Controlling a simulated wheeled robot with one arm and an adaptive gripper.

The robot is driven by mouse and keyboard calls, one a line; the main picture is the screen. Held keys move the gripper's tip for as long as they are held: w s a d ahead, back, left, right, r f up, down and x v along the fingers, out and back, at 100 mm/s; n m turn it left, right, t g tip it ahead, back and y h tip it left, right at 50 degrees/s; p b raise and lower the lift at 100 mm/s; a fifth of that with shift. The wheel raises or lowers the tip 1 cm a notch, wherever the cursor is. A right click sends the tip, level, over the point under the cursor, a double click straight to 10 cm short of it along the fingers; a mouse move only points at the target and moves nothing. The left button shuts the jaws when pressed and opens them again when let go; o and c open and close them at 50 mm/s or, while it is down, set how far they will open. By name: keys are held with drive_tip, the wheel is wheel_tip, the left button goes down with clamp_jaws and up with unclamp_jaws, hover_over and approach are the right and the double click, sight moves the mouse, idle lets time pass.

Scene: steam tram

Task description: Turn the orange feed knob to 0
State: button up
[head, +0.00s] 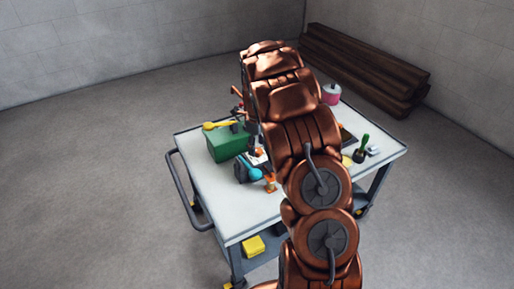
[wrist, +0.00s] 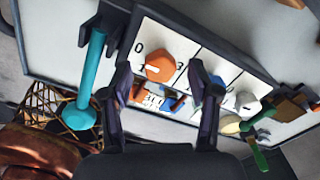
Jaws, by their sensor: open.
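The orange feed knob (wrist: 160,67) sits on a white panel with a dark frame in the wrist view. A short white mark on its face lies toward the left side of the knob. A printed 0 shows at the knob's upper left and a 3 at its right; another figure at its left is partly covered. My gripper (wrist: 160,75) is open, with one dark finger on each side of the knob's lower part. I cannot tell whether either finger touches it. In the head view my copper arm hides the gripper and most of the panel.
A blue knob (wrist: 217,82) and a white knob (wrist: 247,102) sit right of the orange one. The cart (head: 225,210) also carries a green box (head: 228,143) and a pink-and-white container (head: 331,94).

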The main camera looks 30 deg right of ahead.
sight(257, 150)
wheel_tip(257, 150, up, 11)
drive_tip(key=shift+f, duration=0.15)
idle(0.9)
